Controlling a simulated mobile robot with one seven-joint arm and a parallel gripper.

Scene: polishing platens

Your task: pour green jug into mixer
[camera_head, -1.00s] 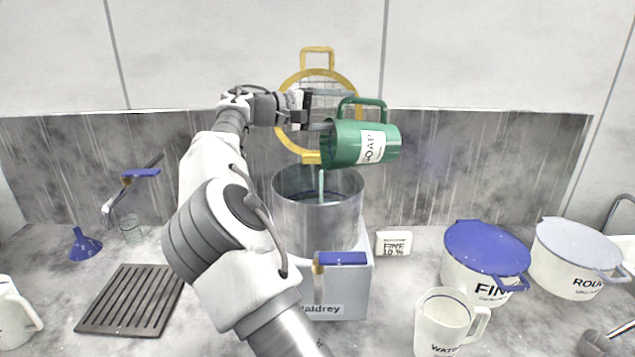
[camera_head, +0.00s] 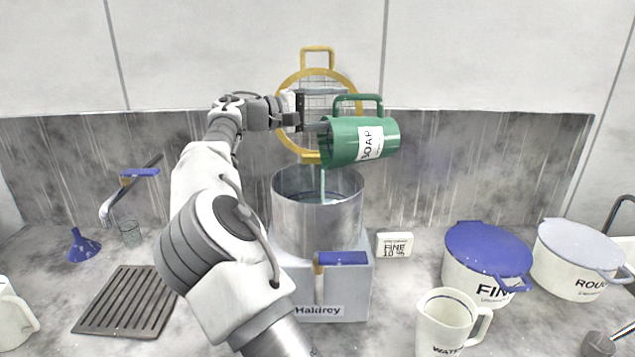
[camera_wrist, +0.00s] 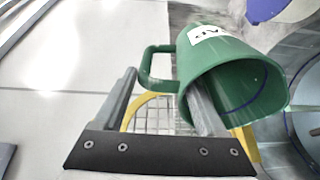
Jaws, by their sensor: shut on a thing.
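The green jug (camera_head: 341,140), labelled SOAP, lies tipped on its side above the mixer, with its mouth to the left and its handle on top. My gripper (camera_head: 318,127) is shut on the jug near its mouth. In the wrist view, one finger of my gripper (camera_wrist: 165,100) reaches into the mouth of the jug (camera_wrist: 225,62); the exact contact is hard to see. A thin pale green stream (camera_head: 322,183) falls from the jug's lip into the open steel bowl of the mixer (camera_head: 315,232). The mixer's white base is labelled Haldrey.
A yellow-rimmed sieve (camera_head: 287,90) stands behind the mixer. A white WATER jug (camera_head: 440,325), a blue-lidded FINE tub (camera_head: 480,270) and a ROUGH tub (camera_head: 575,265) stand at right. A slatted rack (camera_head: 128,300) and a blue funnel (camera_head: 82,247) lie at left.

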